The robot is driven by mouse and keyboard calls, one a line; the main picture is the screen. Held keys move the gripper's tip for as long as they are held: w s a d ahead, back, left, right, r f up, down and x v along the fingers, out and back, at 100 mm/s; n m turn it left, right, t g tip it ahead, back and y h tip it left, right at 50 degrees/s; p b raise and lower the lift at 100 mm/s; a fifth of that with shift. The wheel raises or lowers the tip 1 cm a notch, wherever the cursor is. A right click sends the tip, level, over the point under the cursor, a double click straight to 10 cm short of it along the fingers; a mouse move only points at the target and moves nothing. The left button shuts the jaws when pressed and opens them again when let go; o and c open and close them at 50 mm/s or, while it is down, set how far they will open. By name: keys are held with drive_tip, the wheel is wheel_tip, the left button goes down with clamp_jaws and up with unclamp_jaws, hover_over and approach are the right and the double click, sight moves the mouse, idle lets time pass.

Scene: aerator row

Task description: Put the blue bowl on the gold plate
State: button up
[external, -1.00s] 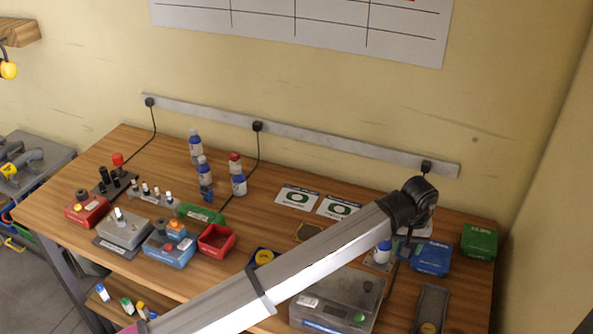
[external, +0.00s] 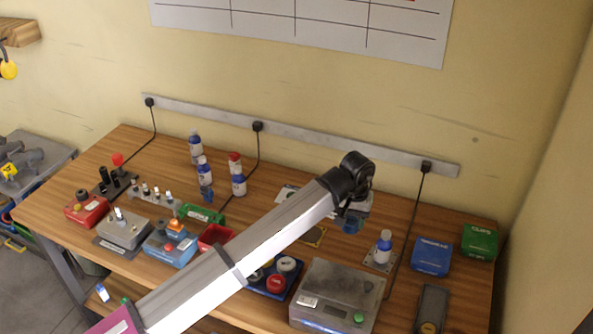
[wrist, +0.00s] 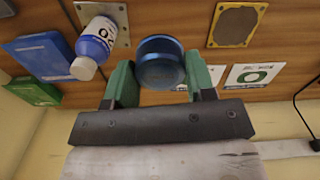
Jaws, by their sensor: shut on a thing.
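The blue bowl (wrist: 160,62) is small, round and shiny, and sits between the two green fingers of my gripper (wrist: 158,78) in the wrist view. The fingers are shut on it. In the external view the bowl (external: 350,224) hangs under my gripper (external: 349,213), above the table. The gold plate (wrist: 237,26) is a flat square with a dark centre, to the right of the bowl in the wrist view. In the external view the gold plate (external: 314,236) lies on the table, left of and below the bowl, apart from it and partly hidden by my arm.
A blue-and-white bottle (external: 383,248) stands on a grey plate right of my gripper. Blue (external: 431,256) and green (external: 479,243) boxes lie farther right. A grey scale (external: 336,295) and a blue tray with round pieces (external: 268,284) are nearer. White cards with green rings (wrist: 252,76) lie behind.

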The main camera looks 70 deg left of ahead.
drive_tip(key=s+a+m, duration=0.1)
drive_tip(key=s+a, duration=1.5)
drive_tip(key=a, duration=0.2)
hover_over(310, 233)
wheel_tip(310, 233, down, 7)
drive_tip(key=shift+r, duration=0.15)
drive_tip(key=shift+f, duration=2)
drive_tip(key=shift+f, duration=0.1)
drive_tip(key=o, duration=0.9)
drive_tip(key=shift+o, duration=0.2)
wheel_tip(310, 233, up, 12)
